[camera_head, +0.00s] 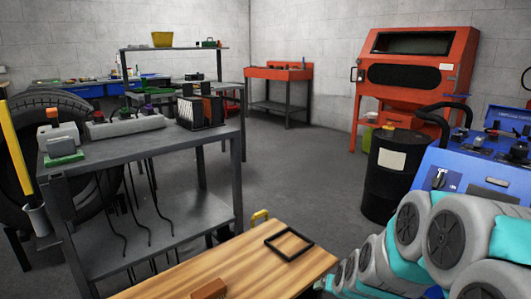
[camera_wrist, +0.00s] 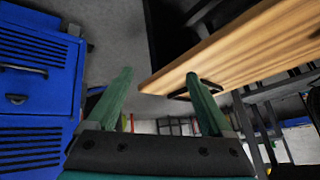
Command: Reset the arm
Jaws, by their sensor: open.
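My gripper (camera_wrist: 159,75) shows in the wrist view with its two green fingers spread apart and nothing between them. My grey and teal arm links fill the lower right of the head view, folded close together. The gripper itself cannot be made out in the head view. In the wrist view the wooden tabletop (camera_wrist: 240,45) lies beyond and to the right of the fingers, with the right fingertip overlapping its edge in the picture.
The wooden table (camera_head: 225,265) holds a black square frame (camera_head: 289,244) and a brown block (camera_head: 209,289). A blue machine (camera_head: 455,165) stands behind my arm, a black drum (camera_head: 392,180) beside it. A grey workbench (camera_head: 150,147) stands left. Open floor (camera_head: 300,180) lies mid-room.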

